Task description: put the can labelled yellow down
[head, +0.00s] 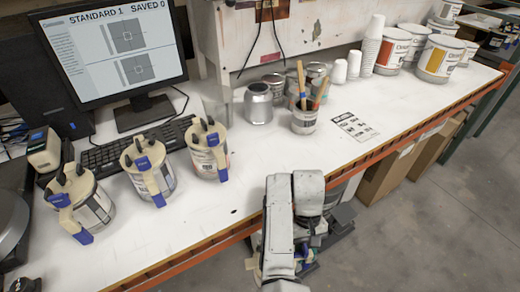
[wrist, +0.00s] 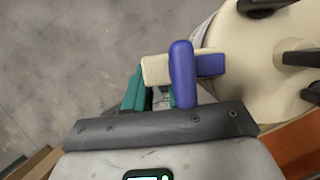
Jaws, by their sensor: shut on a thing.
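My gripper (wrist: 158,98) is shut on the blue and cream handle (wrist: 182,68) of a can (wrist: 250,45), seen in the wrist view. The can has a cream lid with dark fittings, and its label is hidden, so I cannot read it as yellow. Bare floor and a strip of orange table edge show around it, so it is held off the table by the front edge. In the head view my arm hides most of the gripper and can. Three similar cans stand on the white table (head: 262,165); the right one (head: 208,155) reads RED.
The other two lidded cans (head: 148,175) (head: 80,208) stand to the left, by a keyboard (head: 110,150) and monitor. A silver can (head: 258,103) and a tin of brushes (head: 304,121) stand farther back. The table is clear right of the red can.

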